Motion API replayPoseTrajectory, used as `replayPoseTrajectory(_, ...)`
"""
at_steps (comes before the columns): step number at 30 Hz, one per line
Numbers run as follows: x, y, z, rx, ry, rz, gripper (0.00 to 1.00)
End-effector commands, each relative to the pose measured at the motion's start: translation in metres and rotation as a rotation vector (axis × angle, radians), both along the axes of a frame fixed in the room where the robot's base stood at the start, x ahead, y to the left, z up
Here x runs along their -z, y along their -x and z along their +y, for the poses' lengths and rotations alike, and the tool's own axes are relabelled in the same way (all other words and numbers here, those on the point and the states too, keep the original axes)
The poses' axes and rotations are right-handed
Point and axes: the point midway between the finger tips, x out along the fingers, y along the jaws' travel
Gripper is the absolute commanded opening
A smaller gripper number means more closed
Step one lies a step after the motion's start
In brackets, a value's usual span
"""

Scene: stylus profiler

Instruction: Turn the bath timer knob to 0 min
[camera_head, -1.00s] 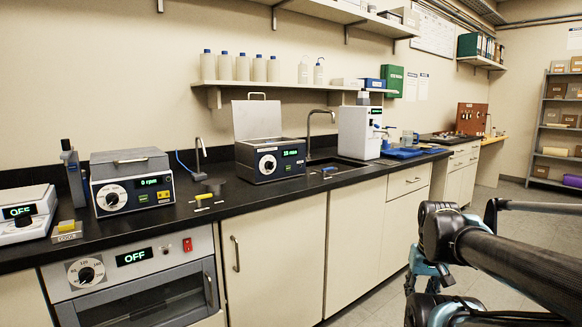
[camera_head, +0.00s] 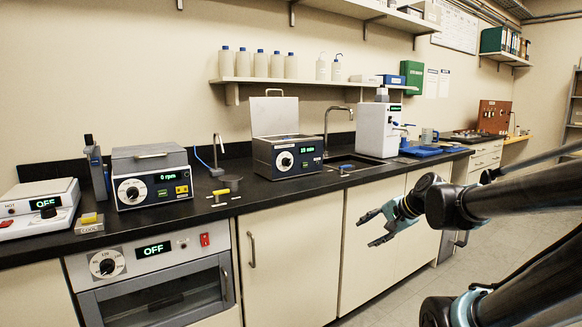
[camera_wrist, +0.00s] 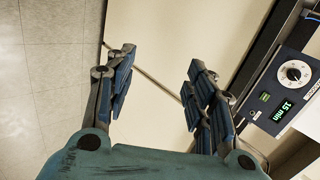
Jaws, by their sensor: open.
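The bath (camera_head: 292,170) is a dark-blue box with a raised metal lid, standing on the black counter. Its round timer knob (camera_head: 285,160) has a white dial on the front face. The green display (camera_head: 307,150) beside it appears to read 15 min. In the wrist view the knob (camera_wrist: 294,72) is at the right, and the display (camera_wrist: 284,108) reads 15 min. My gripper (camera_head: 369,228) is open and empty, below counter height in front of the cabinet doors, to the right of the bath. In the wrist view my gripper (camera_wrist: 163,85) is well apart from the knob.
A tap (camera_head: 338,122) and sink lie right of the bath, then a white instrument (camera_head: 378,130). Left are a small yellow-marked stand (camera_head: 221,196), a 0 rpm unit (camera_head: 150,180) and an oven (camera_head: 150,275) below. The floor before the cabinets is clear.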

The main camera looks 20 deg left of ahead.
Motion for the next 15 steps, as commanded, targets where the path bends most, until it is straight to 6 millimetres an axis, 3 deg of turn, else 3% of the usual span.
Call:
replayPoseTrajectory(6, -0.052, -0.054, 0.074, 0.201, -0.424, 0.143, 0.49)
replayPoseTrajectory(15, -0.108, -0.118, 0.152, 0.46, -0.996, 0.51, 0.49)
